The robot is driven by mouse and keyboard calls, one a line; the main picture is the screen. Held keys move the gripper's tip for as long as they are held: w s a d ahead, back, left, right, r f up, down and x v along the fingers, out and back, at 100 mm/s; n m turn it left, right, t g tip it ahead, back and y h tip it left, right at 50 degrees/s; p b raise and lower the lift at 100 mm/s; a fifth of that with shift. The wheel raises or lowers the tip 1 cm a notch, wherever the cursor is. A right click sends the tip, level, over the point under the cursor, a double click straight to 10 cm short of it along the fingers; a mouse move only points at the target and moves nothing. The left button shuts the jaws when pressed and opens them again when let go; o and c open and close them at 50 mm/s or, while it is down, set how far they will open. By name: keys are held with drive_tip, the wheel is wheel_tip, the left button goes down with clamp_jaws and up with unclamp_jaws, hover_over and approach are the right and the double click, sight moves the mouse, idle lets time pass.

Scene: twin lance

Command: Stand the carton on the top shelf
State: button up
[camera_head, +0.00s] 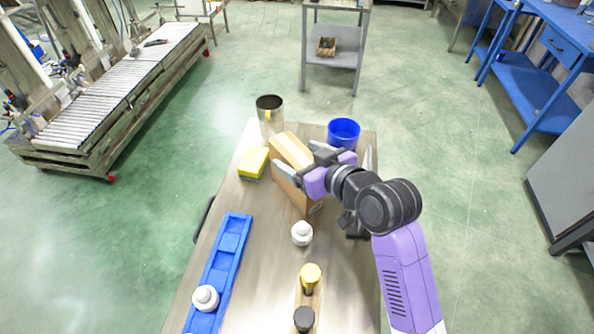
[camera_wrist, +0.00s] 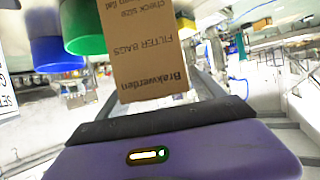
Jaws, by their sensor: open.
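The carton (camera_head: 292,150), a tall brown box with a paler stripe on top, stands upright on the table. My gripper (camera_head: 303,162) is open at the carton, with its fingers near the box's upper part and one finger across its near side. In the wrist view the carton (camera_wrist: 150,55) is straight ahead between the fingers, with upside-down print including "FILTER BAGS". Whether a finger touches it I cannot tell. A grey metal stand at the back has a top shelf (camera_head: 338,4), partly cut off by the picture's upper edge.
A white bottle (camera_head: 301,234) and a yellow-capped jar (camera_head: 310,277) stand nearer. A blue tray (camera_head: 231,240) lies left. Open floor separates table and stand.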

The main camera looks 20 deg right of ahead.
drive_tip(key=shift+w+a+f, duration=0.1)
drive_tip(key=shift+w+f, duration=0.05)
drive_tip(key=shift+w, duration=0.3)
clamp_jaws()
idle(0.3)
